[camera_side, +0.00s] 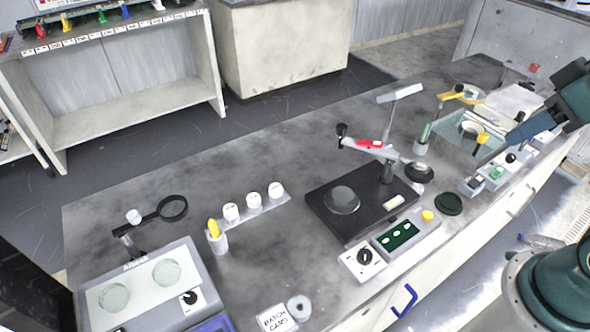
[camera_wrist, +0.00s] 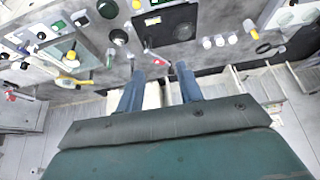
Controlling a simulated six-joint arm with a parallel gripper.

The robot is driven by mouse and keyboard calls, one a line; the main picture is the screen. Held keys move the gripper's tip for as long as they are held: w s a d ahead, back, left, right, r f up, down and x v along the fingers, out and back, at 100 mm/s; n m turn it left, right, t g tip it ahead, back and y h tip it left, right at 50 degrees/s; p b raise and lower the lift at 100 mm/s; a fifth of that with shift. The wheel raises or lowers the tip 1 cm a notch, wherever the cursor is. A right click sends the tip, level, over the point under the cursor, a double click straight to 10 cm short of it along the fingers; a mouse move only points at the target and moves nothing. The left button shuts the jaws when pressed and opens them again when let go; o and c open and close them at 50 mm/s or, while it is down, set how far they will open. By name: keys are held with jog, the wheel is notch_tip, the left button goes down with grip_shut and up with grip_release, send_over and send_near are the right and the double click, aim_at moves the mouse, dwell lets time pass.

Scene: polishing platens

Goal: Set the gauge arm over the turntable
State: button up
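The gauge arm (camera_side: 370,143), pale with a red part and a black knob at its left end, is mounted on a dark post on a black base (camera_side: 325,218). It appears raised along the far side of the base, with its knob end behind the turntable rather than above it. The turntable (camera_side: 342,200) is a grey disc on the base, with nothing resting on it. In the wrist view the base (camera_wrist: 165,25) is at the top, and the arm is hard to make out. My gripper (camera_wrist: 159,69) is open and empty, its blue fingers apart. In the side view it is at upper right, away from the gauge arm.
A control box with a green panel (camera_side: 397,237) and a dial box (camera_side: 362,262) stand before the base. White-capped jars (camera_side: 254,200) and a magnifier (camera_side: 172,208) are to the left. A lamp-like plate (camera_side: 400,93) tops a tall post beside the arm. Bare bench lies behind the base.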

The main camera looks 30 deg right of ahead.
jog(key=o, duration=0.3)
jog(key=w+r+g, duration=0.1)
jog(key=w+r, duration=0.3)
jog(key=w, duration=0.6)
jog(key=n+g, duration=0.3)
jog(key=g, duration=0.2)
send_over(342, 126)
notch_tip(342, 126, down, 13)
jog(key=shift+f, duration=0.2)
jog(key=shift+f, duration=0.1)
jog(key=shift+f, duration=6.75)
